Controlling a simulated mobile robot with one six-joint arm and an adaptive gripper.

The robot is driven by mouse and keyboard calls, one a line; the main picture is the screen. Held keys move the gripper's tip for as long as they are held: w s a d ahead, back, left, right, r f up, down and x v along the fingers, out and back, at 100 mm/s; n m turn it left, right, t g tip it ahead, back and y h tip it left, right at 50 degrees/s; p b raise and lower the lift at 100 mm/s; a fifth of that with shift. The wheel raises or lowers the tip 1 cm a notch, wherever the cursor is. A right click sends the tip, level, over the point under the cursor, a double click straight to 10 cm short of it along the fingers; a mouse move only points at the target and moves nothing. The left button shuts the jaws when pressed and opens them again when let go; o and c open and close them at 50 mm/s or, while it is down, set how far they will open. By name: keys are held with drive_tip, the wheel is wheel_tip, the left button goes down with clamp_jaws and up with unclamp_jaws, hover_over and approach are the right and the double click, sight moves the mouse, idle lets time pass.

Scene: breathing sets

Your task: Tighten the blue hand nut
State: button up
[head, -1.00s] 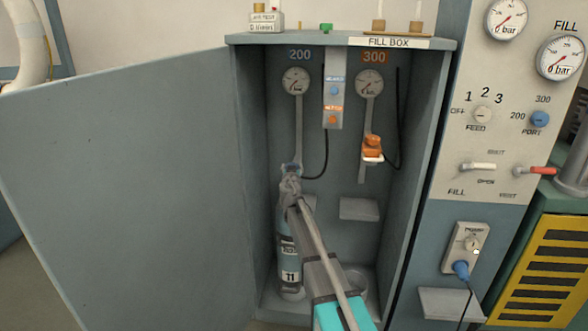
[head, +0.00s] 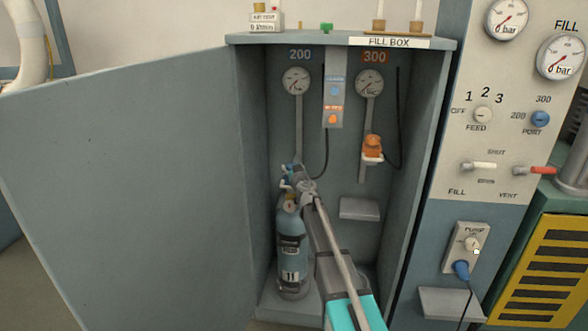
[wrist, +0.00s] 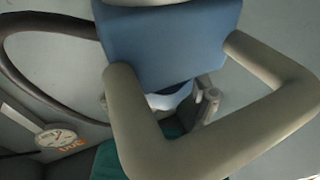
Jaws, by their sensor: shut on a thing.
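A blue-grey cylinder marked 11 (head: 292,248) stands upright in the left of the fill box, under the 200 gauge. Small blue parts, seemingly the blue hand nut (head: 286,183), show at its valve below the 200 line. My gripper (head: 303,186) is at the valve, reaching in from the lower right, and is shut on what appears to be this nut. It partly hides the fitting. In the wrist view a large blue block (wrist: 172,45) fills the top, with bent grey-tan bars around it; its contact with my fingertips is not clear.
The box door (head: 130,190) stands open on the left. A 300 gauge (head: 369,82) and an orange fitting (head: 373,147) are on the right, above an empty shelf (head: 359,209). A black hose (head: 325,155) hangs near my gripper. The control panel (head: 490,150) borders the right.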

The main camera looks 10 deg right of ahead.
drive_tip(key=shift+s+y, duration=0.1)
drive_tip(key=shift+y, duration=0.2)
drive_tip(key=n+g+y, duration=0.1)
drive_tip(key=n+y, duration=0.2)
drive_tip(key=y, duration=0.1)
drive_tip(key=n+g+y, duration=0.2)
drive_tip(key=y, duration=0.1)
drive_tip(key=shift+d+n+y, duration=0.1)
drive_tip(key=shift+n+y, duration=0.3)
drive_tip(key=n+g+y, duration=0.1)
drive_tip(key=g+y, duration=0.1)
drive_tip(key=n+g+y, duration=0.3)
drive_tip(key=n+g, duration=0.1)
drive_tip(key=shift+w+y, duration=0.25)
drive_tip(key=shift+y, duration=0.15)
drive_tip(key=n+g+y, duration=0.1)
drive_tip(key=n+g, duration=0.1)
drive_tip(key=g, duration=0.1)
drive_tip(key=n+g+y, duration=0.1)
drive_tip(key=n+g, duration=0.2)
drive_tip(key=g, duration=0.1)
drive_tip(key=n+g, duration=0.2)
drive_tip(key=g, duration=0.1)
drive_tip(key=shift+g, duration=0.4)
drive_tip(key=shift+s+a+n+g, duration=0.2)
drive_tip(key=shift+n+g, duration=0.7)
drive_tip(key=shift+g, duration=0.2)
drive_tip(key=shift+s, duration=0.1)
